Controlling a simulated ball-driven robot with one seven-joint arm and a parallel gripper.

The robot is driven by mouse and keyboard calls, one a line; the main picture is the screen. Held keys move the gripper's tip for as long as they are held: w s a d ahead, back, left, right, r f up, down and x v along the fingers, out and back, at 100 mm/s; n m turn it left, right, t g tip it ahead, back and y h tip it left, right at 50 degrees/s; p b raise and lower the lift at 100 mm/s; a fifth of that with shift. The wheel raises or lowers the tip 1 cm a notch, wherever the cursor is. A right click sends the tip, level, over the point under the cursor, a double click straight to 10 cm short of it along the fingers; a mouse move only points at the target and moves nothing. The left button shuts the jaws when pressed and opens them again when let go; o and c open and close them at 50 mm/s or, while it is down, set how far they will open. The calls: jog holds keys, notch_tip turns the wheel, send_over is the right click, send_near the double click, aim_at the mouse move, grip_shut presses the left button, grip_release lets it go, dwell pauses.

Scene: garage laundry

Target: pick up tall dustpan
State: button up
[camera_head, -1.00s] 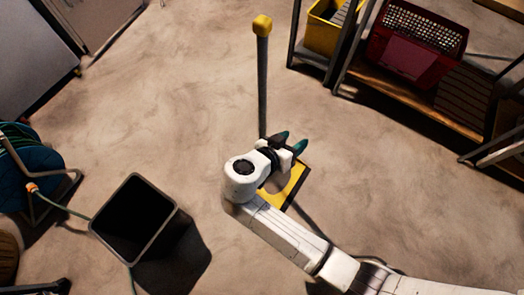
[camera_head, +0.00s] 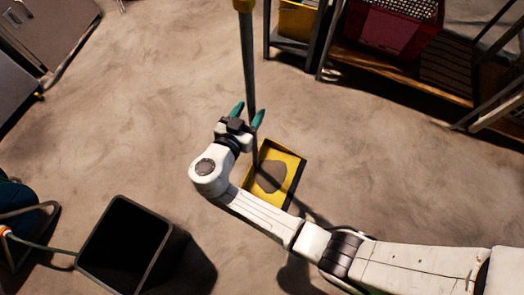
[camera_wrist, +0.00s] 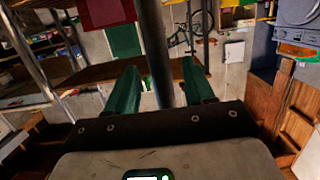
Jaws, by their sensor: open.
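The tall dustpan stands on the floor in the head view, with a yellow pan (camera_head: 293,186) holding a dark grey patch. In the wrist view the pole (camera_wrist: 157,50) runs between the two open green fingers (camera_wrist: 160,85), with a gap on both sides. The pole's lower part is hidden by my gripper in the wrist view.
A black square bin (camera_head: 124,242) stands at lower left, near a hose reel (camera_head: 20,215). A shelf rack (camera_head: 405,75) with a yellow crate (camera_head: 298,20) and a red basket (camera_head: 390,28) stands at upper right. The floor around the dustpan is clear.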

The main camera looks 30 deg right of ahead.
jog(key=x, duration=0.4)
jog(key=shift+f+b, duration=0.15)
jog(key=shift+b, duration=0.2)
jog(key=shift+c, duration=0.3)
grip_shut()
jog(key=shift+a, duration=0.1)
dwell(0.6)
